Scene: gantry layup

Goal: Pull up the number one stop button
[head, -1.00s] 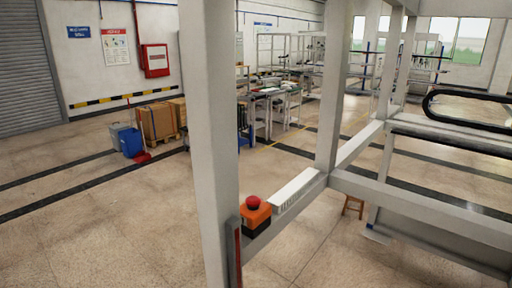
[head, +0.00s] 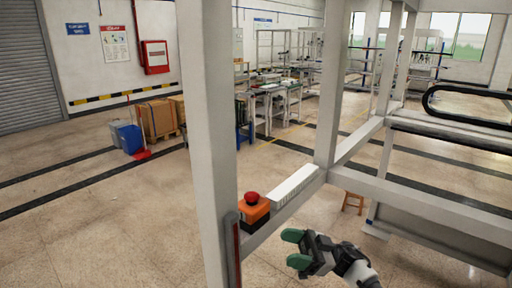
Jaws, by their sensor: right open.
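The stop button is a red mushroom head (head: 251,198) on an orange and black box (head: 254,213). The box is fixed on the grey gantry rail, just right of the thick upright post. My right gripper (head: 294,248) has green fingertips and comes in from the bottom. It is open and empty, below and to the right of the button, apart from it. My left gripper is not in view.
A white slotted strip (head: 294,185) lies along the rail beyond the box. The thick grey post (head: 207,130) stands close left of the button. A second post (head: 331,90) rises behind. Open floor shows left and below the rail.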

